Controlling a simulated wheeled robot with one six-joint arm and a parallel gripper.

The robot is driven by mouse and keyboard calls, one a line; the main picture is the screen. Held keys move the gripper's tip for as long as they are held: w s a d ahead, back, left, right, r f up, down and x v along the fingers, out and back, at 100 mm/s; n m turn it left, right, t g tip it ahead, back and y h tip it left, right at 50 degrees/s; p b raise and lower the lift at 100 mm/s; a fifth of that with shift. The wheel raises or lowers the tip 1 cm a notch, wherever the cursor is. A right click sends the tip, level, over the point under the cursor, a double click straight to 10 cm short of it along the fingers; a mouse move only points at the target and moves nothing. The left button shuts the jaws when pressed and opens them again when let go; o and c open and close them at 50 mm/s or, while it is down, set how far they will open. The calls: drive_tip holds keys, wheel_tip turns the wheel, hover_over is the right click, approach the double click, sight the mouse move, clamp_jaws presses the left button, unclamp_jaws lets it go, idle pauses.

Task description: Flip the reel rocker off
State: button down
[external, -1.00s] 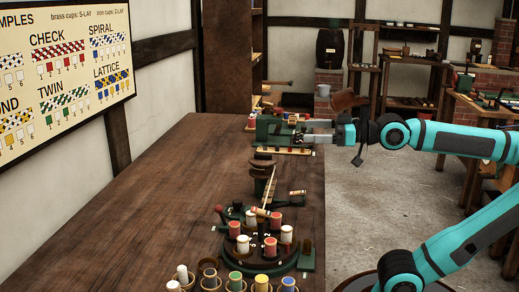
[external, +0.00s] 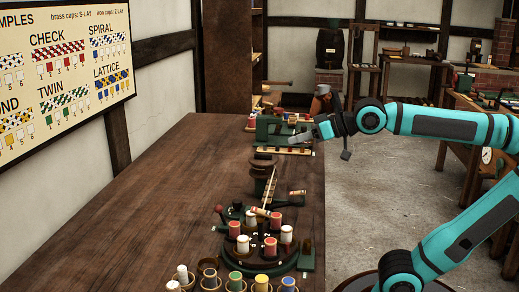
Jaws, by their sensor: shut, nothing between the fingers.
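My gripper (external: 297,140) is shut and empty. It points down and left, with its fingertips in front of a green-framed unit (external: 266,128) at the far right edge of the wooden table. Small red and pale pieces show along the top of this unit. The reel rocker is too small to pick out here, and my gripper hides part of the unit. I cannot tell whether the fingertips touch anything.
A dark spool post (external: 263,168) stands nearer on the table (external: 180,190). Closer still is a round green-and-dark carousel (external: 262,257) with red and white bobbins. Several coloured bobbins line the front edge. The left of the table is clear.

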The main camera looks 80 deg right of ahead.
drive_tip(key=w+d+f+m+g, duration=0.3)
drive_tip(key=d+f+m+g, duration=0.2)
drive_tip(key=d+m+g, duration=0.15)
drive_tip(key=m+g+y, duration=0.1)
drive_tip(key=m+g, duration=0.7)
drive_tip(key=g, duration=0.2)
hover_over(301, 192)
drive_tip(key=w, duration=0.4)
drive_tip(key=shift+d+f+t, duration=0.15)
drive_tip(key=shift+f+t, duration=0.1)
drive_tip(key=shift+f, duration=0.6)
drive_tip(key=x, duration=1.4)
drive_tip(key=shift+s, duration=0.1)
